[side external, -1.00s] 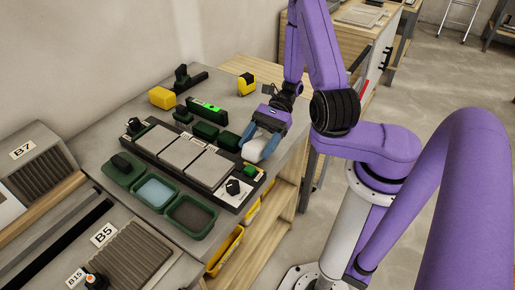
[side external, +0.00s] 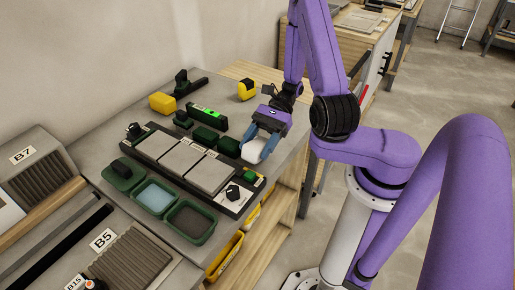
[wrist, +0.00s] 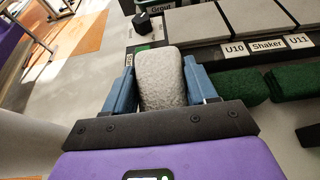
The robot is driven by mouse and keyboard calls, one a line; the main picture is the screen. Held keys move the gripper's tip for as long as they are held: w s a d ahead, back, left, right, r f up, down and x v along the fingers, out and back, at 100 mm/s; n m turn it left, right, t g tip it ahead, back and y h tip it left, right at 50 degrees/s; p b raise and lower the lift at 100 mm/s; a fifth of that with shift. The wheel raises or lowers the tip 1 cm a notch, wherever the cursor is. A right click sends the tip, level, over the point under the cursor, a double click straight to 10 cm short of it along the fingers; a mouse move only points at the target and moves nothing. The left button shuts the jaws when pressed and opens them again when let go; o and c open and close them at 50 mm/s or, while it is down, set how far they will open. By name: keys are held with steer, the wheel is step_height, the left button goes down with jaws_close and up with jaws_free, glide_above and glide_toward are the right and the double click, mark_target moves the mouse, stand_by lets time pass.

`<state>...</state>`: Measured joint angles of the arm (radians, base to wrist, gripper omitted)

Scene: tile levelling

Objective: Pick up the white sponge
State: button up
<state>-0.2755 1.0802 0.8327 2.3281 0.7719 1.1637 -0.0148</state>
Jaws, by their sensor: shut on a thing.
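The white sponge (side external: 254,150) is a pale rounded block near the right edge of the bench. In the wrist view the sponge (wrist: 161,78) stands between the two blue fingers, with its lower end hidden by the dark gripper bar. My gripper (side external: 262,141) has its blue fingers on both sides of the sponge and is shut on it. It also shows in the wrist view (wrist: 161,88). I cannot tell whether the sponge is clear of the bench.
A black-framed rack with grey tiles (side external: 183,160) lies left of the sponge. Green pads (side external: 205,135) sit behind it. Green trays, one with blue contents (side external: 154,196) and one dark (side external: 190,218), stand in front. A yellow bin (side external: 225,255) hangs below the bench edge.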

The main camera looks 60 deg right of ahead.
mark_target(255, 142)
step_height(255, 142, up, 8)
steer(key=shift+f, duration=0.1)
steer(key=shift+s+a+r+n+g, duration=0.1)
steer(key=shift+s+r+n+g, duration=0.15)
steer(key=shift+n+g, duration=0.2)
steer(key=shift+s+a+f+n+g, duration=0.1)
steer(key=shift+s+f+n+g, duration=0.05)
steer(key=shift+s+n+g, duration=0.25)
steer(key=s+d+f+n+g+h, duration=0.3)
steer(key=s+d+n+g+h, duration=0.2)
steer(key=s+n+g+h, duration=0.55)
steer(key=w+d+n+t+h, duration=0.45)
steer(key=d+n+h, duration=0.35)
steer(key=n+h, duration=0.45)
steer(key=w+a+n+t, duration=0.2)
steer(key=w+n+t, duration=0.7)
steer(key=n, duration=0.5)
steer(key=a+n+t+y, duration=0.2)
steer(key=a+n, duration=0.1)
steer(key=a+n+t+y, duration=0.1)
steer(key=a+n+t, duration=0.2)
steer(key=a+n, duration=0.1)
steer(key=s+a+n+t+y, duration=0.1)
steer(key=a+n+t+y, duration=0.1)
steer(key=a+n, duration=0.1)
steer(key=shift+a+f+n+t+y, duration=0.1)
steer(key=shift+a+n+t+y, duration=0.1)
steer(key=shift+n+t+y, duration=0.1)
steer(key=shift+a+f, duration=0.2)
steer(key=shift+f, duration=3.2)
